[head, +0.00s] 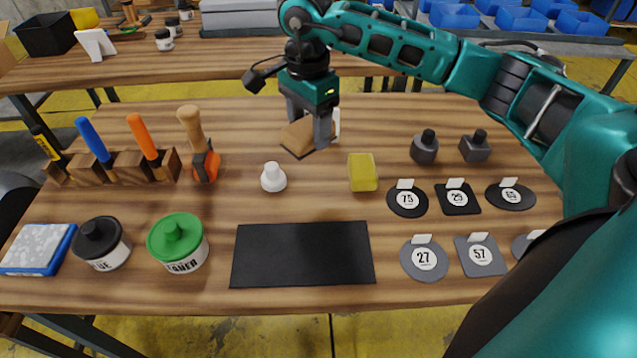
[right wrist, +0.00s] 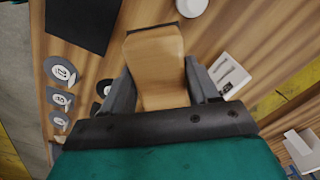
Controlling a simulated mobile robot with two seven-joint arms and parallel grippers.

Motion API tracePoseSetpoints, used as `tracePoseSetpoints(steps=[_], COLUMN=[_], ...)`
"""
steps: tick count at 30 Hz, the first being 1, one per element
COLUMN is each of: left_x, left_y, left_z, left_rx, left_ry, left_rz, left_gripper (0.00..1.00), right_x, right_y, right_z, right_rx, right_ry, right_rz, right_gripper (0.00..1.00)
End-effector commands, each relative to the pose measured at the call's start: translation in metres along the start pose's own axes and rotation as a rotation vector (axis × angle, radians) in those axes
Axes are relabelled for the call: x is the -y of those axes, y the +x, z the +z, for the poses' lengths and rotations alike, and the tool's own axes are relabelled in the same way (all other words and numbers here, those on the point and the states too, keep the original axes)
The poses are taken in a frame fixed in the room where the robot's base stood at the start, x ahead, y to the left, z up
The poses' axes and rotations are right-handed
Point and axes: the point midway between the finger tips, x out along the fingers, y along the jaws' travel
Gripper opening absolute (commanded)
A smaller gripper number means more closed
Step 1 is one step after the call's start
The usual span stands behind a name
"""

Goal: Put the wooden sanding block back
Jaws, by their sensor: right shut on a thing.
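The wooden sanding block (head: 297,137) is tan with a dark underside, near the back middle of the table in the head view. My right gripper (head: 308,130) comes down from above with its fingers on either side of the block and is shut on it. In the right wrist view the block (right wrist: 156,62) sits between the two dark fingers, its far end pointing toward the white knob. I cannot tell whether its underside touches the table. My left gripper is not in view.
A white slotted piece (right wrist: 230,75) stands close beside the right gripper. A white knob (head: 273,178), a yellow block (head: 363,173) and a black mat (head: 303,254) lie nearer the front. Tool rack (head: 130,167) and jars (head: 178,243) are left; labelled discs (head: 424,258) are right.

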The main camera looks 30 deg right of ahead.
Motion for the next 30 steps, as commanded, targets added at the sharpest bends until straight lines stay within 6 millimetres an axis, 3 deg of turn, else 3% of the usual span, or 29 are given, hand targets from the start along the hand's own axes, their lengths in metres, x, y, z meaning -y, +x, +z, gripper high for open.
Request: tracePoseSetpoints(steps=[3, 7, 11, 14, 17, 30], left_x=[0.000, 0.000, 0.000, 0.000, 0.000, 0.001], left_y=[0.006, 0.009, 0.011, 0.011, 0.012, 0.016], left_z=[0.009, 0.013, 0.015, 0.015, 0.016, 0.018], left_rx=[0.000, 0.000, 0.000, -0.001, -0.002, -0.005], left_ry=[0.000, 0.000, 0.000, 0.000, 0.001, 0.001], left_rz=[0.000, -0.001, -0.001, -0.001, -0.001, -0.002], left_gripper=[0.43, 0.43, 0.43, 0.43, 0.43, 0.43], right_x=[0.009, 0.011, 0.011, 0.011, 0.011, 0.010], right_y=[-0.028, -0.052, -0.066, -0.066, -0.049, 0.064], right_z=[-0.015, -0.025, -0.030, -0.032, -0.032, -0.032], right_rx=[0.001, 0.001, 0.000, -0.001, -0.002, -0.002], right_ry=[0.278, 0.506, 0.640, 0.684, 0.696, 0.691], right_rz=[-0.007, -0.004, -0.001, 0.002, 0.006, 0.005], right_gripper=[0.31, 0.31, 0.31, 0.31, 0.31, 0.31])
